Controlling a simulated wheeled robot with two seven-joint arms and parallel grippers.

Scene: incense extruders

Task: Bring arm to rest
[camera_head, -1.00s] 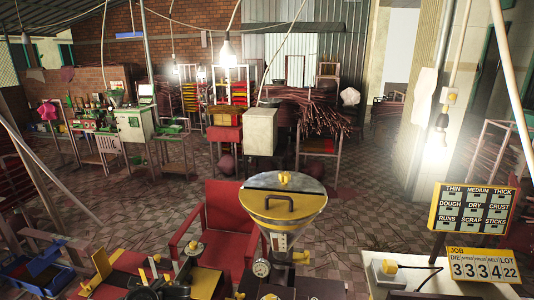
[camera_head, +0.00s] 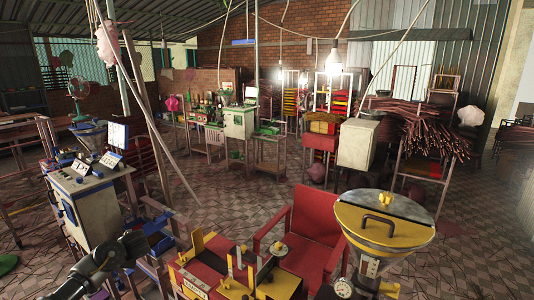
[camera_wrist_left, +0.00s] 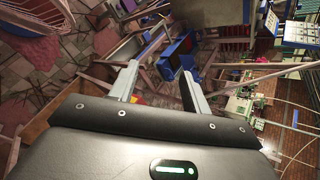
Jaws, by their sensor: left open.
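My left gripper (camera_wrist_left: 158,78) shows in the left wrist view with its two grey fingers spread apart and nothing between them. The view past the fingers is tilted, with the floor, a blue bin and several frames beyond. In the head view a dark part of my left arm (camera_head: 100,266) comes in at the bottom left, beside the red and yellow bench. The gripper's fingertips are hard to make out there. My right gripper is in neither view.
A yellow-topped extruder hopper (camera_head: 385,222) stands at the lower right, beside a red chair (camera_head: 312,222). A red and yellow bench (camera_head: 208,272) is at the bottom middle. A grey control cabinet (camera_head: 88,208) stands at the left. Tiled floor (camera_head: 235,190) is open in the middle.

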